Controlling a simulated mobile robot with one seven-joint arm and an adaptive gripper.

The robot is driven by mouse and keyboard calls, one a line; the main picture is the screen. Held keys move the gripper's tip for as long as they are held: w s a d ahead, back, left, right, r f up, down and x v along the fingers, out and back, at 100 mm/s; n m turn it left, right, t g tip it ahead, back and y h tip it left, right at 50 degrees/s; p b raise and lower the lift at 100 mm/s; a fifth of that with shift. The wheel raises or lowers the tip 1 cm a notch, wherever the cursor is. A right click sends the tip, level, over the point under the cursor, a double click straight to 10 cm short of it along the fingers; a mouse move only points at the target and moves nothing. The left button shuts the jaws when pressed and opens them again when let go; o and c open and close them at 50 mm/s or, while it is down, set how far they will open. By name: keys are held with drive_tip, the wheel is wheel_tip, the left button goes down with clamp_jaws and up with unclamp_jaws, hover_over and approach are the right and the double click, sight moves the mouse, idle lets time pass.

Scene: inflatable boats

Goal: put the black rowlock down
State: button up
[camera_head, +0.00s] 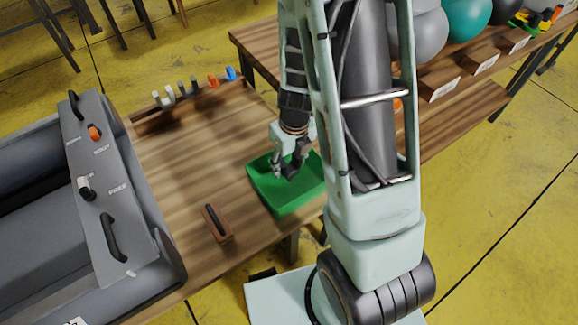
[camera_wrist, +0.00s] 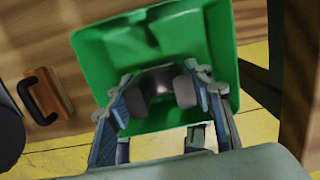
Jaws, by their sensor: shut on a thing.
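My gripper (camera_head: 288,172) is over the green tray (camera_head: 262,193), which sits at the right edge of the wooden table. In the wrist view, the gripper's finger pads (camera_wrist: 160,88) are shut on a dark piece, the black rowlock (camera_wrist: 156,76), seen between them. The tray (camera_wrist: 92,60) spreads out behind it in that view. The rowlock is mostly hidden by the fingers, and in the head view I cannot make it out. I cannot tell whether it touches the tray floor.
A wooden block with a black handle (camera_head: 222,232) lies on the table left of the tray. Grey, orange and blue pieces line a rack (camera_head: 182,111) at the back. A grey boat (camera_head: 40,225) is at left. Balls (camera_head: 428,35) sit on a shelf at right.

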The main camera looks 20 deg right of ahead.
sight(292, 171)
drive_tip(key=shift+f, duration=0.3)
drive_tip(key=shift+f+b, duration=0.35)
drive_tip(key=shift+f, duration=0.15)
drive_tip(key=shift+f, duration=0.1)
drive_tip(key=o, duration=1.2)
drive_tip(key=r+p, duration=0.2)
drive_tip(key=r, duration=0.2)
drive_tip(key=r+p, duration=0.2)
drive_tip(key=r, duration=0.2)
drive_tip(key=s+r+p, duration=0.1)
drive_tip(key=r+p, duration=0.1)
drive_tip(key=r, duration=0.3)
drive_tip(key=shift+s+d+r, duration=0.1)
drive_tip(key=shift+d, duration=0.1)
